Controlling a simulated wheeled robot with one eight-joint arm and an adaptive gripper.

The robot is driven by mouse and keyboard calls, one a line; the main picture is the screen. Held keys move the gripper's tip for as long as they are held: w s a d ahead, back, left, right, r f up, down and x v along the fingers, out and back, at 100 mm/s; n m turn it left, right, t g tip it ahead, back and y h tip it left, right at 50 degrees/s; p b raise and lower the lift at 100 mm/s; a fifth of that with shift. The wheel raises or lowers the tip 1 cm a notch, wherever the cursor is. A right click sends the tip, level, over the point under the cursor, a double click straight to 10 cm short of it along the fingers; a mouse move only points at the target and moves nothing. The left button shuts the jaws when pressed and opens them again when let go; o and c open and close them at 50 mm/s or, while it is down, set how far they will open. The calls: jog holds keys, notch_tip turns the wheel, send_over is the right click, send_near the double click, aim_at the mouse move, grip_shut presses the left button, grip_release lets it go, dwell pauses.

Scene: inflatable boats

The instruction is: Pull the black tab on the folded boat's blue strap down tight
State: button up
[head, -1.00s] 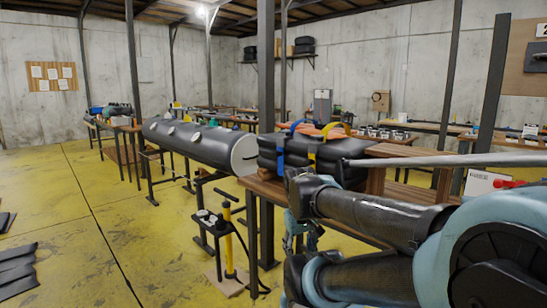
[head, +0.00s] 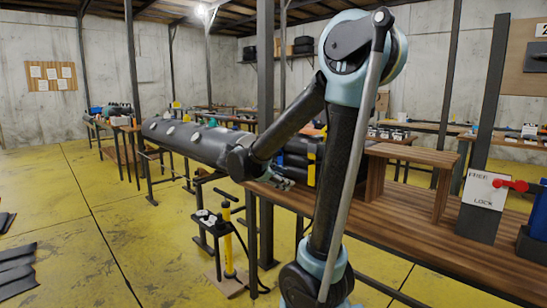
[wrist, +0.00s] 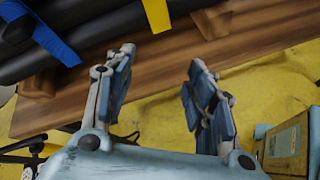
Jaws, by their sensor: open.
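The folded black boat (head: 297,161) lies on the wooden bench, partly hidden behind my arm in the head view. Its dark rolls (wrist: 100,22) cross the top of the wrist view. The blue strap (wrist: 50,40) runs down over the boat at the wrist view's upper left.
The wooden bench top (head: 400,215) extends right, with a raised wooden stand (head: 425,160) on it. A lock sign (head: 485,190) with a red handle stands further right. A yellow pump (head: 227,240) stands on the floor left of the bench.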

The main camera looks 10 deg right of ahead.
jog(key=w+a+r+n+t+h, duration=0.2)
jog(key=w+a+n, duration=0.2)
jog(key=a, duration=0.3)
jog(key=w+a+r+n+t+h, duration=0.2)
jog(key=w+a+r+n+t, duration=0.15)
jog(key=a, duration=0.35)
jog(key=shift+g, duration=0.35)
jog(key=x, duration=1.1)
jog(key=w+f+x, duration=0.1)
jog(key=x, duration=0.5)
jog(key=shift+w+a, duration=0.1)
jog(key=shift+a, duration=0.05)
grip_shut()
